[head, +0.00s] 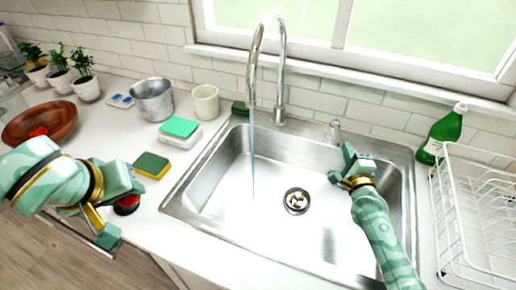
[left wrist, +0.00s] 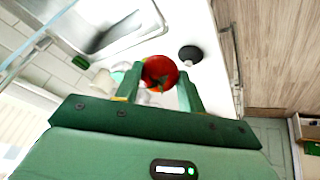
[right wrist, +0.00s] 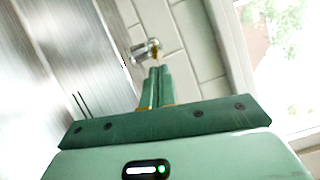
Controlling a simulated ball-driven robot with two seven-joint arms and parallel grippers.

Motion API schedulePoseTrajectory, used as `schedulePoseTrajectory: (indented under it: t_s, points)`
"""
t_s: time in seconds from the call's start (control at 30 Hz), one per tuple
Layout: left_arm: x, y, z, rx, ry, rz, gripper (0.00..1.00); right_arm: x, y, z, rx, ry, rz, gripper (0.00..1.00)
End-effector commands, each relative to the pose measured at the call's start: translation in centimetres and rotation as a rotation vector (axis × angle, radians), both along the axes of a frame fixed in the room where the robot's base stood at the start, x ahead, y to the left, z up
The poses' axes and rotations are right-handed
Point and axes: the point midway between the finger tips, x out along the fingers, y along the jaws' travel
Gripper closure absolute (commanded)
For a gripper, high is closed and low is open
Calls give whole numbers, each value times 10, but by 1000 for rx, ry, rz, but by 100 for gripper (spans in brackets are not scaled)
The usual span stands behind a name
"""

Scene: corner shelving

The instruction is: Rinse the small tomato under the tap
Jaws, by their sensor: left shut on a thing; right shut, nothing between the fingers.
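The small tomato (left wrist: 160,72) is red and sits between the fingers of my left gripper (left wrist: 158,88), which is shut on it. In the head view my left gripper (head: 112,207) is over the counter left of the sink (head: 178,200), with red showing between its fingers. The tap (head: 283,70) arches over the sink, and a thin stream of water (head: 252,150) falls from its spout into the basin. My right gripper (head: 346,165) is shut and empty over the basin's right back part. A small metal fitting (head: 334,130) stands just beyond its fingertips, also in the right wrist view (right wrist: 145,50).
A sponge (head: 152,165), a teal-and-white stack (head: 179,131), a cup (head: 205,102) and a metal pot (head: 152,99) stand left of the sink. A brown bowl (head: 62,118) is further left. A dish rack (head: 470,215) and green bottle (head: 445,133) are right. A black disc (left wrist: 190,53) lies on the counter.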

Motion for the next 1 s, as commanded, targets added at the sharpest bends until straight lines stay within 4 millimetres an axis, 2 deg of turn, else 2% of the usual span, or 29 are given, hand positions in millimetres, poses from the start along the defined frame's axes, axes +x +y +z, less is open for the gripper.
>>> schedulePoseTrajectory:
  t_s: [0.17, 0.5, 0.73, 0.83, 1.0]
  points:
    - [0, 0, -4, 0, 2, 0, 82, 12, 0, 0, 1, 0, 0, 100]
    - [0, 0, -3, 0, 1, 0, 82, 13, 0, 1, 1, 0, -2, 100]
    - [-2, 0, 26, 0, -12, 0, 82, 15, 17, 7, 9, -1, -108, 100]
    - [-2, 0, 26, 0, -12, 0, 82, 16, 26, 3, 1, 0, -115, 100]
    - [-2, 0, 25, 0, -11, 0, 82, 17, 28, 1, 0, -1, -114, 100]
